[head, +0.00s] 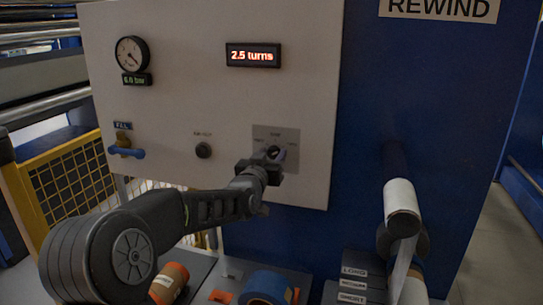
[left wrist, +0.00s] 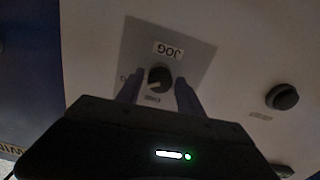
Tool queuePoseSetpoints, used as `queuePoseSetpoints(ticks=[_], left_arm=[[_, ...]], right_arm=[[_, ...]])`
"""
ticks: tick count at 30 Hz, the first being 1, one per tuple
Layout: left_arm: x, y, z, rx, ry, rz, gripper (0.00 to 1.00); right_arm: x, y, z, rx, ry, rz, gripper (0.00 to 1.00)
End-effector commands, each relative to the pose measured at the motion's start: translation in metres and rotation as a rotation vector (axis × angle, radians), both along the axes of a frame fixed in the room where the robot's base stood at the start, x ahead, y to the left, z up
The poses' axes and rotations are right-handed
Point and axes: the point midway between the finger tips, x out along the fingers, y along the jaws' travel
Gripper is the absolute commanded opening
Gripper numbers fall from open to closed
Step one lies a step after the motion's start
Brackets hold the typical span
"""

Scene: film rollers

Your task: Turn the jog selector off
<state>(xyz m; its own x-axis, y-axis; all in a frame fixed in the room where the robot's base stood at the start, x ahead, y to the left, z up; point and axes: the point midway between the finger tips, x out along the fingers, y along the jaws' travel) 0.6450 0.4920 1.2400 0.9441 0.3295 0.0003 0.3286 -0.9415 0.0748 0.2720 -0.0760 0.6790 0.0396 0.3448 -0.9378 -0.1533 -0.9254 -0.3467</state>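The jog selector (left wrist: 160,79) is a small dark round knob with a pale pointer mark, on a grey plate (left wrist: 195,58) on the white panel. The plate's JOG label appears upside down in the left wrist view. In the head view the selector plate (head: 290,137) is partly covered by my left gripper (head: 272,158). In the left wrist view my left gripper (left wrist: 158,88) is open, its two dark fingers on either side of the knob with small gaps. My right gripper is not in view.
A black button (head: 203,150) sits left of the selector. A gauge (head: 131,54), a display reading 2.5 turns (head: 253,55) and a blue-handled valve (head: 125,148) are on the panel. A white roll (head: 402,198) projects at right; film rolls (head: 268,287) lie below.

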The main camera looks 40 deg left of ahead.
Motion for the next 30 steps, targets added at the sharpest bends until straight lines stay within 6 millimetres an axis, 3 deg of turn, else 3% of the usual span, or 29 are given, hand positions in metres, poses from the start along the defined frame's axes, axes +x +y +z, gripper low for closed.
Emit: queuePoseSetpoints(ticks=[15, 23, 30], left_arm=[[0.000, 0.000, 0.000, 0.000, 0.000, 0.000, 0.01], [0.000, 0.000, -0.001, -0.004, -0.001, 0.000, 0.00], [0.000, 0.000, -0.004, -0.050, -0.018, 0.000, 0.00]], right_arm=[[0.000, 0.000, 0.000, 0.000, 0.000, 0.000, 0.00], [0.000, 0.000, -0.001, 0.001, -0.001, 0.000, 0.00], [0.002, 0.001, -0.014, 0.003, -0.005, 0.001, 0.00]])
